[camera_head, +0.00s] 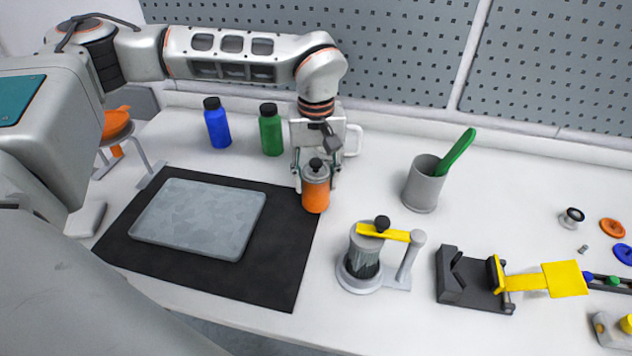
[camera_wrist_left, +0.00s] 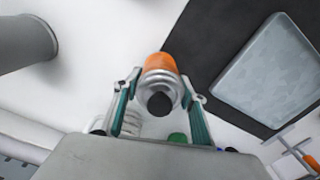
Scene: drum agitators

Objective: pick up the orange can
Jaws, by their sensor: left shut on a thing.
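The orange can (camera_head: 316,195) has a grey top with a black knob. It stands upright at the right edge of the black mat (camera_head: 275,270). My left gripper (camera_head: 317,172) comes down from behind and is shut on the can near its grey top. In the left wrist view the can (camera_wrist_left: 160,63) sits between the two fingers (camera_wrist_left: 160,95), with its black knob toward the camera. Whether the can's base touches the surface is hard to tell. My right gripper is not in view.
A grey tray (camera_head: 200,216) lies on the mat. Blue (camera_head: 217,127) and green (camera_head: 271,134) bottles stand behind. A grey cup (camera_head: 422,186) with a green-handled tool, a yellow-levered device (camera_head: 363,262) and a black stand (camera_head: 465,285) are to the right.

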